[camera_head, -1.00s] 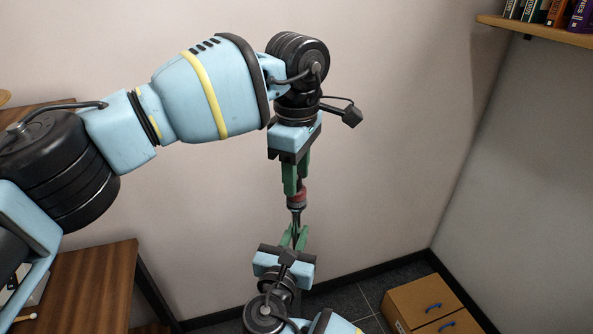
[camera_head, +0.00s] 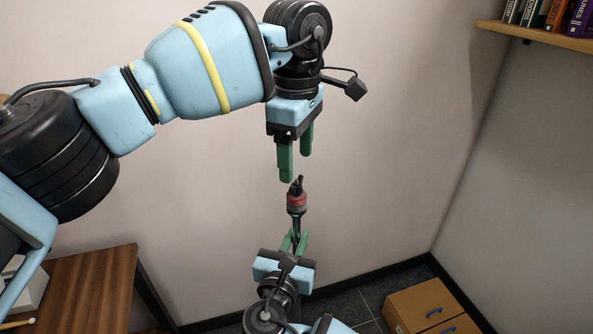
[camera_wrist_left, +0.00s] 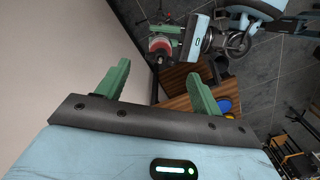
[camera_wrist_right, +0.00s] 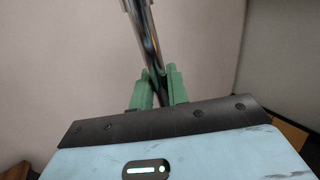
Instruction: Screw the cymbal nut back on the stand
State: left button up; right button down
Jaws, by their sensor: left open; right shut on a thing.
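The cymbal stand's thin metal rod (camera_head: 295,223) stands upright in the head view, with a red felt (camera_head: 296,202) near its top. The black cymbal nut (camera_head: 297,185) sits above the felt; I cannot tell how far it is threaded. My left gripper (camera_head: 296,167) is open and empty just above the nut, fingers pointing down. In the left wrist view the red felt (camera_wrist_left: 160,44) shows beyond the open fingers (camera_wrist_left: 157,69). My right gripper (camera_head: 294,243) is shut on the stand rod below the felt. The rod (camera_wrist_right: 142,35) also shows between its fingers in the right wrist view.
A wooden table (camera_head: 90,285) is at the lower left. A light brown box (camera_head: 420,300) with blue handles stands on the dark floor at the lower right. A wooden shelf (camera_head: 540,37) with books (camera_head: 557,12) is at the upper right. The space around the stand top is clear.

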pick_arm(q)
notch_tip(320, 180, up, 7)
pick_arm(e)
jog(key=shift+r, duration=0.1)
dwell(0.3)
jog(key=c, duration=1.3)
grip_release()
jog(key=shift+s, duration=0.15)
pick_arm(q)
jog(key=shift+s+r, duration=0.1)
jog(key=shift+r, duration=0.35)
pick_arm(e)
jog(key=v, duration=0.7)
jog(key=shift+s, duration=0.3)
jog(key=shift+a, duration=0.15)
